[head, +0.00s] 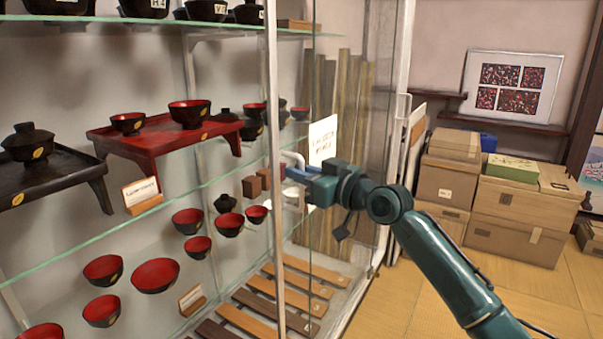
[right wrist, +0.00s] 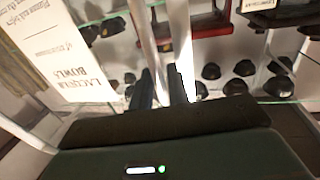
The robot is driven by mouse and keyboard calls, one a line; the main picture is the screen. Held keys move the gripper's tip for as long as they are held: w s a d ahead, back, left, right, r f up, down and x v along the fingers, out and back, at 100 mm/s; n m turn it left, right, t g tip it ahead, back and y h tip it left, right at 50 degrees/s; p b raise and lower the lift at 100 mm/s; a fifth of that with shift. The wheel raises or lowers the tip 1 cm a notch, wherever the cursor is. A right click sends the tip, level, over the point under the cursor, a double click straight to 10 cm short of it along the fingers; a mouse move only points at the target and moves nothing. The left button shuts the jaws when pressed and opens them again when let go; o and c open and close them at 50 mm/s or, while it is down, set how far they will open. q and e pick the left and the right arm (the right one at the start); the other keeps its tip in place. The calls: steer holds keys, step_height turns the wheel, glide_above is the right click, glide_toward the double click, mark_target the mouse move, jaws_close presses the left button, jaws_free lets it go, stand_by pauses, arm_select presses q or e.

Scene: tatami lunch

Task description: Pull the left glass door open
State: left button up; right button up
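The left glass door (head: 225,165) is a tall clear pane at the front of a display case, with a pale metal upright (head: 274,130) along its right edge. A white bar handle (head: 294,157) shows beside that upright. My right gripper (head: 291,172) is at the handle, its arm coming from the lower right. In the right wrist view my right gripper (right wrist: 160,91) has its two dark fingers apart, pointing at the pale uprights. I cannot tell whether the handle lies between the fingers. The door looks closed. My left gripper is not in view.
Red and black lacquer bowls (head: 155,275) and a red stand (head: 160,145) fill the glass shelves behind the door. A lettered white sign (head: 322,140) is right of the handle. Cardboard boxes (head: 515,220) stand at right; the tatami floor (head: 405,300) before them is clear.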

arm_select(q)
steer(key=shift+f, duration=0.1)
arm_select(e)
steer(key=shift+o, duration=0.7)
steer(key=shift+s+d+f, duration=0.1)
steer(key=shift+s+d, duration=0.05)
steer(key=shift+d, duration=0.05)
arm_select(q)
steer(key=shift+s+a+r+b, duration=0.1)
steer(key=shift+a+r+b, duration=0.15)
steer(key=shift+b, duration=0.25)
arm_select(e)
steer(key=v, duration=1.2)
steer(key=shift+s+d, duration=0.2)
steer(key=shift+s, duration=0.1)
